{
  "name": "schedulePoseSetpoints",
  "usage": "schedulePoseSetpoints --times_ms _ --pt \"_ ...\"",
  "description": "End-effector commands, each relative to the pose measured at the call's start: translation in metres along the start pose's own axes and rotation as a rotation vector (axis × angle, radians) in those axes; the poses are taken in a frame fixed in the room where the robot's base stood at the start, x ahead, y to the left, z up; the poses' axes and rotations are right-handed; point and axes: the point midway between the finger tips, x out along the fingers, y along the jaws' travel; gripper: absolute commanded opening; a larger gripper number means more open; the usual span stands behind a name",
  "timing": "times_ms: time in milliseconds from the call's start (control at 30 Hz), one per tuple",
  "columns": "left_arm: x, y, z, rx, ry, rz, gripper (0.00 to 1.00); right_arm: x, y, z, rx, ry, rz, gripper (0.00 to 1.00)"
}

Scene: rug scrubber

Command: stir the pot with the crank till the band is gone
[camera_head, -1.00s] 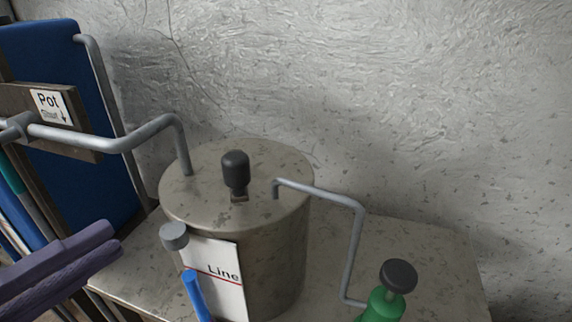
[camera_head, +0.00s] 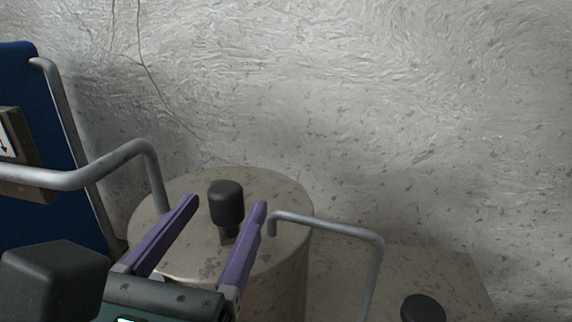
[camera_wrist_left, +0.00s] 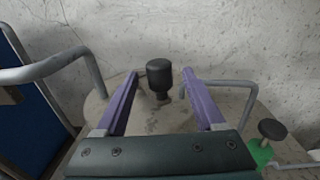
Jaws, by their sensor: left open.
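The pot (camera_head: 285,262) is a speckled beige cylinder with a flat top against the wall. The crank is a black knob (camera_head: 226,203) standing upright on a short stem on the pot's top. My left gripper (camera_head: 228,204) is open, its two purple fingers reaching over the pot's top, one on each side of the knob in the picture. In the left wrist view the knob (camera_wrist_left: 159,76) stands between the fingertips, with gaps on both sides. I cannot tell whether the fingertips are at its depth. The band is not seen; the pot's front is hidden or out of frame. My right gripper is not in view.
A grey pipe (camera_head: 130,157) enters the pot's top from the left. A black round knob (camera_head: 423,308) sits at the lower right, on a green body (camera_wrist_left: 262,152). A blue panel (camera_head: 60,190) stands left. The textured wall is close behind.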

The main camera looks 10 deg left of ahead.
Motion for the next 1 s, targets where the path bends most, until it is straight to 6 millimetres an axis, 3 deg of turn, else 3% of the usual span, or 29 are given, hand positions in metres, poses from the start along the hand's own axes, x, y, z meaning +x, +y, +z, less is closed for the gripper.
schedulePoseSetpoints --times_ms 100,300,733,1000 --pt "0.023 0.000 0.003 0.003 -0.003 0.001 0.71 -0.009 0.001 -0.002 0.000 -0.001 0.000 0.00" --pt "0.050 0.000 0.001 0.003 -0.001 0.001 0.71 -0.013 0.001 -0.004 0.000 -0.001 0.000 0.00" --pt "0.060 0.001 0.000 0.003 0.000 0.001 0.71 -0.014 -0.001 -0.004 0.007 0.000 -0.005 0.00" --pt "0.060 0.001 0.000 0.004 0.000 0.001 0.41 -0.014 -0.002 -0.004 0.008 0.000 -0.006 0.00"
